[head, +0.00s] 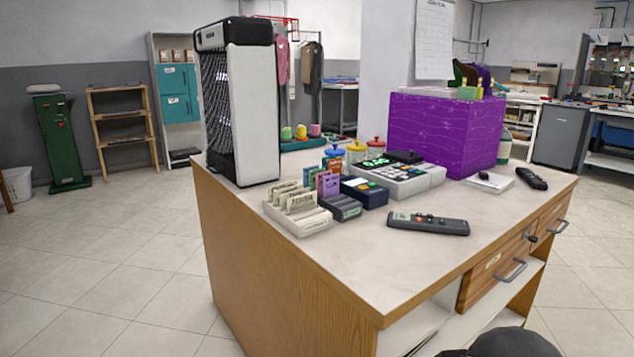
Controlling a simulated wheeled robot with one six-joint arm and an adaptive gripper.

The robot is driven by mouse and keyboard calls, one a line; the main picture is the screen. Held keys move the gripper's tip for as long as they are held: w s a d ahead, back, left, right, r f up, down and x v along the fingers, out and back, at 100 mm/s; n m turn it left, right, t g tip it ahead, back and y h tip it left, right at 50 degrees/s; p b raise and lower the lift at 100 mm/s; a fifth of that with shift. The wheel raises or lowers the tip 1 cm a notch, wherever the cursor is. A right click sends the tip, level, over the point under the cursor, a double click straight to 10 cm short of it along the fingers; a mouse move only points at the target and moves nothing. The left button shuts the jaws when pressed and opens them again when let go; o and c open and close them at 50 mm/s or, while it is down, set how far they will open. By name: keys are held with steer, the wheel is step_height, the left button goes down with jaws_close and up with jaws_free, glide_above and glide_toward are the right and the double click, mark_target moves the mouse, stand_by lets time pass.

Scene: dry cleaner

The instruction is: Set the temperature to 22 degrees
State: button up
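A dark grey remote control (428,223) with an orange button and several small buttons lies flat on the counter near its front edge. A second, black remote (531,178) lies at the right end of the counter. A tall white and black unit with a dark grille (252,115) stands upright at the counter's left end; it may be the heating or cooling unit. No temperature reading is legible. My gripper is not in view; only a dark rounded part, likely mine, shows at the bottom edge.
The wooden counter (375,275) has drawers and open shelves on its right side. A cash register (395,176), card trays (297,211), a small white device (489,182) and a purple box (440,130) stand on it. The counter top around the grey remote is clear.

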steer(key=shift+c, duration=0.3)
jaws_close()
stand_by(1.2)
